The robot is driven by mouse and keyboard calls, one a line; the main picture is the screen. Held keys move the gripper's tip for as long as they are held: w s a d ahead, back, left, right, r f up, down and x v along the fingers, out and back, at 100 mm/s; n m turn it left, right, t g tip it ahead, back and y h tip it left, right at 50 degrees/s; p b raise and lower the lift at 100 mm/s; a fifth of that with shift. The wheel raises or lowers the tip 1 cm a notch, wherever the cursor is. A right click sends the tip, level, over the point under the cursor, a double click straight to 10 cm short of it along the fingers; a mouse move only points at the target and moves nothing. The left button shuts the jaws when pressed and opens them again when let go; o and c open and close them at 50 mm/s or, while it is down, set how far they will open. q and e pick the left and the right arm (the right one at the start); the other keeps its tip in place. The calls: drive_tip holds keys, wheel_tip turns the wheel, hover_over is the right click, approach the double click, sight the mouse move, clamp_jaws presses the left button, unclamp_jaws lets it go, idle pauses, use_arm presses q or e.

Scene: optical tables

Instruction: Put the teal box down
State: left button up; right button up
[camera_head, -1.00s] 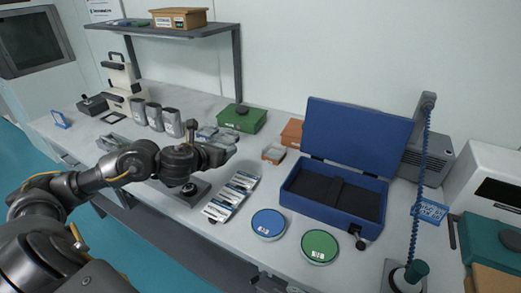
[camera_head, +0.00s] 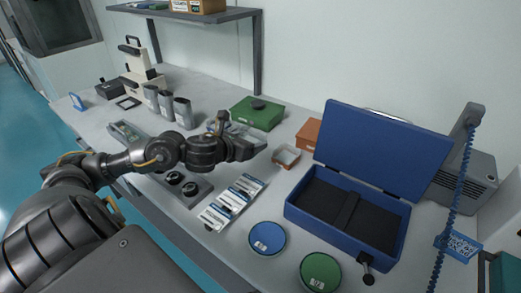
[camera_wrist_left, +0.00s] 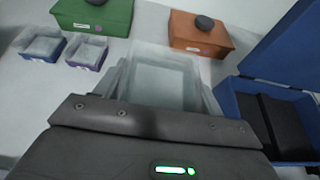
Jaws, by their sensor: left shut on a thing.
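My left gripper (camera_head: 262,146) reaches over the bench from the left. In the left wrist view my left gripper (camera_wrist_left: 165,90) is shut on a pale, see-through open box (camera_wrist_left: 163,75), one finger at each side. I take this as the teal box; its colour looks washed out. My right gripper is not in view.
A green box (camera_head: 257,113) and an orange box (camera_head: 307,134) stand behind. The open blue case (camera_head: 347,210) is at right. Blue (camera_wrist_left: 42,47) and purple (camera_wrist_left: 87,52) trays lie left of the held box.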

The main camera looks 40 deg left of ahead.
use_arm(q)
drive_tip(key=w+a+f, duration=0.2)
drive_tip(key=w, duration=0.1)
drive_tip(key=w+a+f, duration=0.2)
drive_tip(key=w+f, duration=0.1)
drive_tip(key=w+a+f+p, duration=0.1)
drive_tip(key=w+a+f, duration=0.1)
drive_tip(key=w+f, duration=0.1)
drive_tip(key=shift+w, duration=0.1)
drive_tip(key=shift+w+f, duration=0.25)
drive_tip(key=shift+f, duration=0.05)
wheel_tip(320, 180, down, 3)
drive_tip(key=shift+w+a+p, duration=0.15)
drive_tip(key=shift+p, duration=0.55)
drive_tip(key=shift+f, duration=0.25)
